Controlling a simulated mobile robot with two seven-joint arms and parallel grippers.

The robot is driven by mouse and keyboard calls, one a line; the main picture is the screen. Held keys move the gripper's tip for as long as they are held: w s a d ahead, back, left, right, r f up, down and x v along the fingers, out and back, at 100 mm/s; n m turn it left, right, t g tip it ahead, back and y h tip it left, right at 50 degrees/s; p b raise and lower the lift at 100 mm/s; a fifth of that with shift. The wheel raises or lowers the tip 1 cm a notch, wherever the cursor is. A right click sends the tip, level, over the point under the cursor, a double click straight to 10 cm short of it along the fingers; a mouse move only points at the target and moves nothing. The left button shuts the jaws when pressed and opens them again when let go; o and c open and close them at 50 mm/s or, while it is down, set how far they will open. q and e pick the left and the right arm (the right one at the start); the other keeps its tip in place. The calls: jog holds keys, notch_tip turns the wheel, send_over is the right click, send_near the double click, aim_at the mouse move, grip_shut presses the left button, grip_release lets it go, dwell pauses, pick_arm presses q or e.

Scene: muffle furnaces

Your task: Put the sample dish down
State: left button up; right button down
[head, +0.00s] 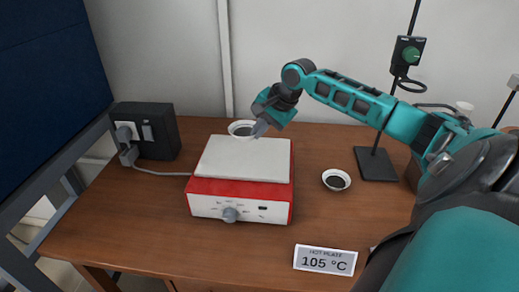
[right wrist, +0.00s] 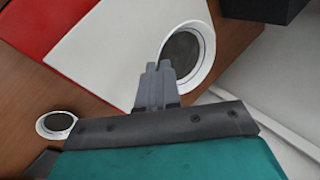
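A white sample dish with dark contents (head: 240,129) is at the back edge of the hot plate's pale top (head: 235,165). It also shows large in the right wrist view (right wrist: 188,52), overlapping the plate's edge. My right gripper (head: 261,129) reaches in from the right. Its fingertips (right wrist: 160,72) are close together at the dish's rim and look shut on it. I cannot tell whether the dish touches the plate. A second, similar dish (head: 336,180) sits on the wooden table right of the hot plate. My left gripper is not in view.
The hot plate has a red and white body with a front knob (head: 230,214). A sign reading "HOT PLATE 105 °C" (head: 325,261) stands at the front right. A black socket box (head: 146,131) is at left, a dark stand base (head: 377,164) at right. The table's left front is clear.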

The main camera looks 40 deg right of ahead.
notch_tip(320, 180, down, 6)
jog(key=shift+f+b, duration=0.15)
jog(key=shift+b, duration=0.2)
jog(key=c, duration=1.3)
grip_release()
jog(key=shift+c, duration=0.2)
jog(key=p+v, duration=0.2)
jog(key=v, duration=1)
